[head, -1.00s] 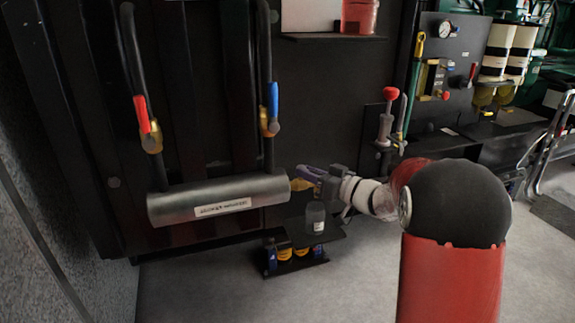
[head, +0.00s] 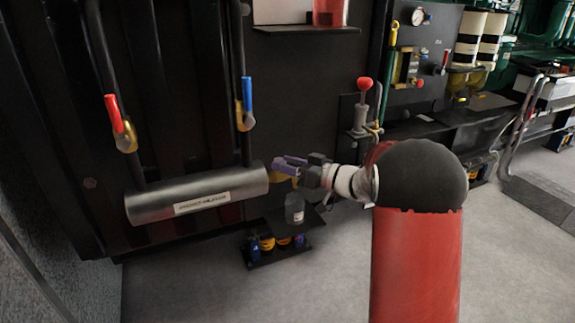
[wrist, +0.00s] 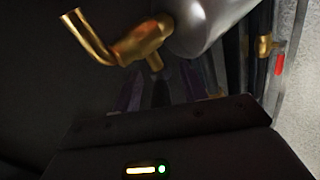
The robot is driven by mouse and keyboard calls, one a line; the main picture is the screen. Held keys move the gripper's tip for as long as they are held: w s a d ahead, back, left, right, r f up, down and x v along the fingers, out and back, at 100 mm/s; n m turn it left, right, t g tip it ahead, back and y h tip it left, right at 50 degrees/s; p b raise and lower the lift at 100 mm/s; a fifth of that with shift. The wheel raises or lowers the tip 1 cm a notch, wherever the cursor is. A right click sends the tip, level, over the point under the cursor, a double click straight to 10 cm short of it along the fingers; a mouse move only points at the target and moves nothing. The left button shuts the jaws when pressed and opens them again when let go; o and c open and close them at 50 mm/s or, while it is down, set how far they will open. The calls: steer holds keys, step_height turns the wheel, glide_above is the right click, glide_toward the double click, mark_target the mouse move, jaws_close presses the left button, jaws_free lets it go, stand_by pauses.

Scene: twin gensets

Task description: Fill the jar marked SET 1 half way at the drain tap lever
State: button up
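A grey cylinder (head: 199,197) with a label hangs on the dark wall in the head view. A brass tap (head: 280,177) sits at its right end. The wrist view shows the brass tap (wrist: 145,42) large, with a bent brass arm to the left and a short stem below. My gripper (head: 279,163) has purple fingers and is at the tap. In the wrist view two dim purple fingers stand apart near the stem; whether they touch it cannot be told. A dark grey jar (head: 294,210) stands upright on a small shelf below. Its marking and contents are unreadable.
Red (head: 116,118) and blue (head: 245,102) lever valves stand on pipes above the cylinder. Several small containers (head: 267,243) sit on a lower rack. A red-knobbed plunger (head: 364,95) is to the right of my gripper. Open floor lies in front.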

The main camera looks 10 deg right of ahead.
steer(key=v, duration=0.7)
steer(key=shift+s+d+b, duration=0.25)
steer(key=shift+d+b, duration=0.05)
stand_by(7.0)
